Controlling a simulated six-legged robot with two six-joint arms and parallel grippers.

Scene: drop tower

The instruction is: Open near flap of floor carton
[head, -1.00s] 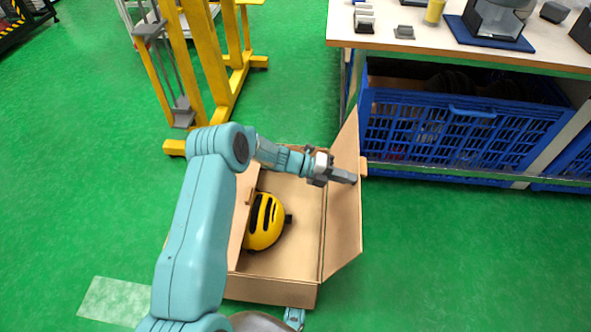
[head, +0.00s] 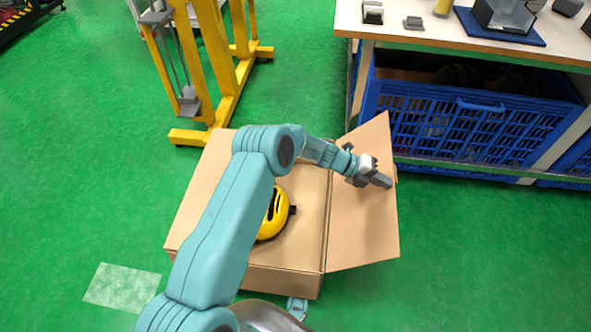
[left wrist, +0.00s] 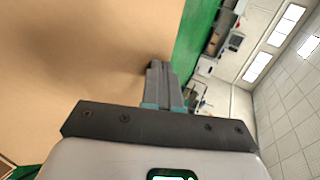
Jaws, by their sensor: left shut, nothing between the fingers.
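The floor carton (head: 262,280) stands on the green floor with its top open. A yellow and black helmet (head: 275,215) lies inside, partly hidden by my left arm. The carton's right flap (head: 362,232) leans outward to the right, and its left flap (head: 200,190) is spread to the left. My left gripper (head: 383,181) is shut and empty, over the inner face of the right flap near its outer edge. In the left wrist view the shut fingers (left wrist: 160,78) lie against or just over the tan cardboard; contact is unclear.
A workbench (head: 450,48) with blue crates (head: 470,125) beneath stands to the right, close to the far end of the right flap. A yellow frame (head: 225,95) stands behind the carton. The floor right of the carton is clear.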

